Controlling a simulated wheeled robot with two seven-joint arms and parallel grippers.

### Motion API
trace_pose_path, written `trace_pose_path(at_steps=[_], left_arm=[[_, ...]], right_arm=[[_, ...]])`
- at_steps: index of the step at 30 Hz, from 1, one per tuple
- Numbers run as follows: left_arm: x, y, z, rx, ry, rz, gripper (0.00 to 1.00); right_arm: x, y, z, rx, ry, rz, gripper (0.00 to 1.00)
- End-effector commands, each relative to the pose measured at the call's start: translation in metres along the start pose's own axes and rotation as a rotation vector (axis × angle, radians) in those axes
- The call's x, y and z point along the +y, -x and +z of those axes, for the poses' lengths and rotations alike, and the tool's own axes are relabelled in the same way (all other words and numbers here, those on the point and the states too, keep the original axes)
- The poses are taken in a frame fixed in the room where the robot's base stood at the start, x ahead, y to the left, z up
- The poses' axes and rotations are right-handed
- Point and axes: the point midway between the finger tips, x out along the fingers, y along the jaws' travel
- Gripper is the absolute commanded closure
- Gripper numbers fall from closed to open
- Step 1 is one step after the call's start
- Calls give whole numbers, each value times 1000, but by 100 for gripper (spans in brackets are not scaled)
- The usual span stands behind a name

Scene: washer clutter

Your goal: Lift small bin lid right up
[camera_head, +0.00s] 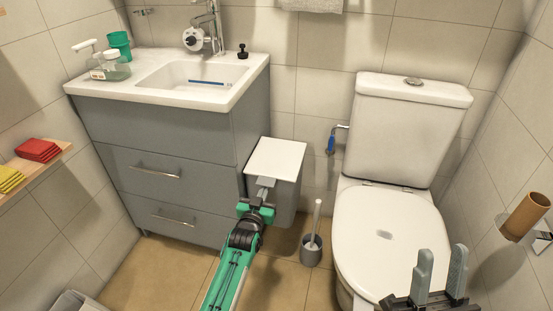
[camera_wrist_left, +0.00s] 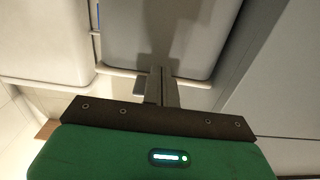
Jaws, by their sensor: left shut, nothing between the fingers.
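The small bin (camera_head: 288,195) is grey with a flat white lid (camera_head: 277,155), standing between the vanity and the toilet. The lid looks closed. My left gripper (camera_head: 266,183) is at the front edge of the lid, with its fingers together and empty. In the left wrist view the shut fingers (camera_wrist_left: 160,84) point at the rounded edge of a pale panel; I cannot tell whether they touch it. My right gripper (camera_head: 440,275) is open and empty in front of the toilet, at the bottom right.
The grey vanity (camera_head: 155,140) stands left of the bin. A toilet brush in its holder (camera_head: 311,249) is on the floor to the right, close to my left arm. The toilet (camera_head: 385,240) is further right. A blue-handled sprayer (camera_head: 331,143) hangs on the wall.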

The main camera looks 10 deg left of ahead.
Motion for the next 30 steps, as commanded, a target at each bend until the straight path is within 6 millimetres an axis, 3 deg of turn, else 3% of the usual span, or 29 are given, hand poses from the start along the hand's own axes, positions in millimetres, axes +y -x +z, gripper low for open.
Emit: trace_pose_path(at_steps=[9, 20, 30], left_arm=[[0, 0, -26, 0, 0, 0, 100], [0, 0, -26, 0, 0, 0, 100], [0, -3, -64, 1, 0, 0, 100]], right_arm=[[-1, -24, -12, 0, 0, 1, 64], [0, -23, -12, -1, 0, 2, 64], [-2, -56, -30, -1, 1, 2, 64]])
